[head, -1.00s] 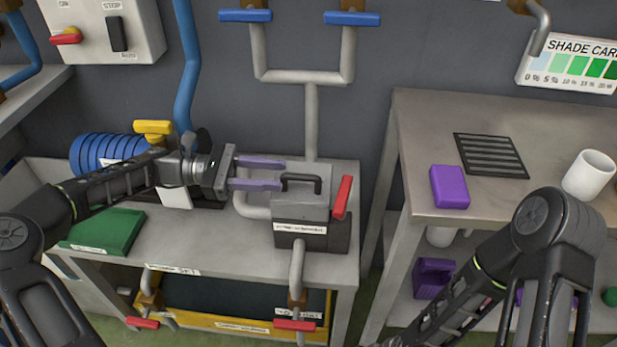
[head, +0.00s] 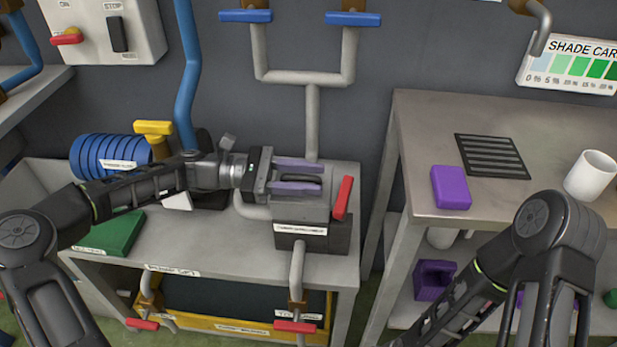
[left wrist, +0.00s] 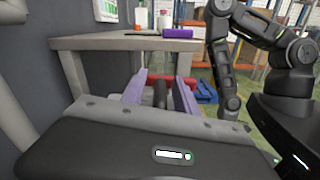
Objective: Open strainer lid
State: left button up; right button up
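The strainer (head: 302,212) is a grey box on a dark base, on the left bench. Its lid has a dark bar handle (head: 314,180), and a red lever (head: 343,197) stands at its right side. My left gripper (head: 322,178) is over the lid, with its two purple fingers apart. The handle lies between the fingers; it also shows in the left wrist view (left wrist: 160,93), with gaps seeming to remain on both sides. The lid looks closed. My right arm is at the lower right, and its gripper is out of view.
Blue filter rings (head: 100,157), a yellow valve handle (head: 153,127) and a green block (head: 112,236) are on the left. Grey pipes rise behind the strainer. The right bench (head: 425,160) holds a purple block (head: 451,187), a dark grille (head: 491,156) and a white cup (head: 590,175).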

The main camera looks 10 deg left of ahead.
pick_arm(q)
grip_shut()
dwell(0.3)
dwell(1.1)
